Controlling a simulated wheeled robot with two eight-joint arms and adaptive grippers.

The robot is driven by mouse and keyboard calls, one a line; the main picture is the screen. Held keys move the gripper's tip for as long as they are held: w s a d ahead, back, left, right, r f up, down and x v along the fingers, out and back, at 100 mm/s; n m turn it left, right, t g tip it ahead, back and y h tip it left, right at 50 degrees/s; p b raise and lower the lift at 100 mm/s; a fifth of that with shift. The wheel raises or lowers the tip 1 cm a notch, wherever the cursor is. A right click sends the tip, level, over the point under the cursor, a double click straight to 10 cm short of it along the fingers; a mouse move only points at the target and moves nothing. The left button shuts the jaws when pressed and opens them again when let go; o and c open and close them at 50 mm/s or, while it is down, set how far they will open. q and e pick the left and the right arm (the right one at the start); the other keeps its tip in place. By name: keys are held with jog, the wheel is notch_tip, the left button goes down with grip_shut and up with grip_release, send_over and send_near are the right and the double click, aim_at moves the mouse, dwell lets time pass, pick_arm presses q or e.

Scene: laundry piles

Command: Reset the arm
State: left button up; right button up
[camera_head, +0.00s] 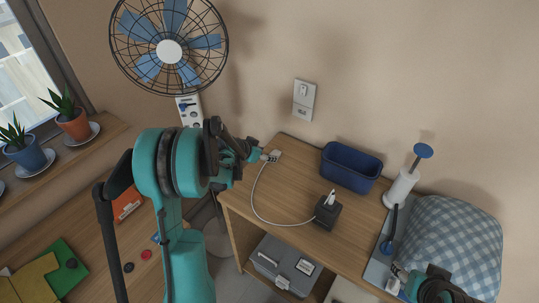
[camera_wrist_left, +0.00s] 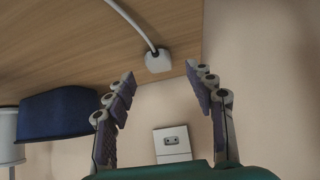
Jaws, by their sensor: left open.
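My left arm, teal and black, comes in from the lower left in the head view. Its left gripper (camera_head: 264,157) is at the back left edge of the small wooden cabinet. In the left wrist view the left gripper (camera_wrist_left: 160,71) has its two jointed fingers apart, with nothing held between them. A white plug (camera_wrist_left: 158,61) on a white cable lies on the cabinet top, beyond the gap between the fingertips; it also shows in the head view (camera_head: 275,156). My right gripper (camera_head: 400,281) shows partly at the lower right; its jaws are unclear.
The wooden cabinet (camera_head: 297,178) carries a dark blue bin (camera_head: 351,168), a black box (camera_head: 327,211) and a white holder (camera_head: 400,188). A checked cushion (camera_head: 450,240) is at right. A fan (camera_head: 169,50) stands behind my left arm. A wall socket (camera_head: 304,100) is above the cabinet.

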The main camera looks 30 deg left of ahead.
pick_arm(q)
jog(key=v, duration=0.9)
jog(key=s+d+r+n+g, duration=0.1)
jog(key=s+d+r, duration=0.4)
jog(key=s+d, duration=0.45)
jog(key=s+d+n+y, duration=0.2)
jog(key=s+d, duration=0.7)
jog(key=s, duration=0.4)
jog(key=shift+f+g, duration=0.25)
jog(key=shift+g, duration=0.15)
jog(key=shift+s, duration=0.15)
